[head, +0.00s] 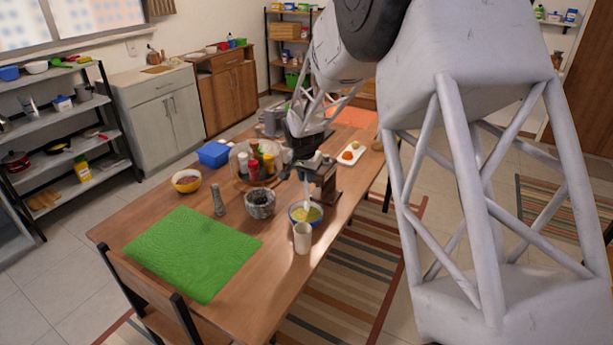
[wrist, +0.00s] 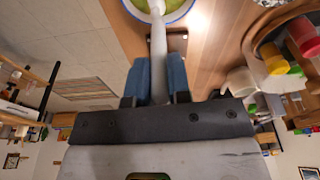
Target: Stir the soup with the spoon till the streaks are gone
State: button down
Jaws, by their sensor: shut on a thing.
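The soup bowl (head: 292,217), white with a blue rim, stands on the wooden table near its right edge and holds yellow-green soup (head: 313,213). The pale spoon (head: 307,191) stands steeply with its lower end in the soup. My gripper (head: 306,168) is above the bowl, shut on the spoon's handle. In the wrist view, the blue fingertips of my gripper (wrist: 159,72) hold the white handle of the spoon (wrist: 158,42) from both sides. The bowl (wrist: 190,11) is cut off at the top there. I cannot tell whether streaks show in the soup.
A beige cup (head: 302,238) stands close in front of the bowl. A stone mortar (head: 260,204) is to its left, and a brown wooden block (head: 327,183) is just behind it. Spice bottles (head: 253,168) stand on a round tray. A green mat (head: 192,250) covers the table's near left.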

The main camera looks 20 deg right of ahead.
jog(key=shift+r, duration=2.5)
jog(key=shift+s+f, duration=0.1)
jog(key=s+d+f+n+g+h, duration=0.1)
jog(key=s+f+n+g+h, duration=0.2)
jog(key=s+h, duration=0.55)
jog(key=s+r+h, duration=0.1)
jog(key=h, duration=0.1)
jog(key=s+a+r+n+h, duration=0.1)
jog(key=h, duration=0.2)
jog(key=s+a+r+n+h, duration=0.1)
jog(key=h, duration=0.2)
jog(key=shift+s+r+h, duration=0.1)
jog(key=shift+s+h, duration=0.05)
jog(key=shift+h, duration=0.1)
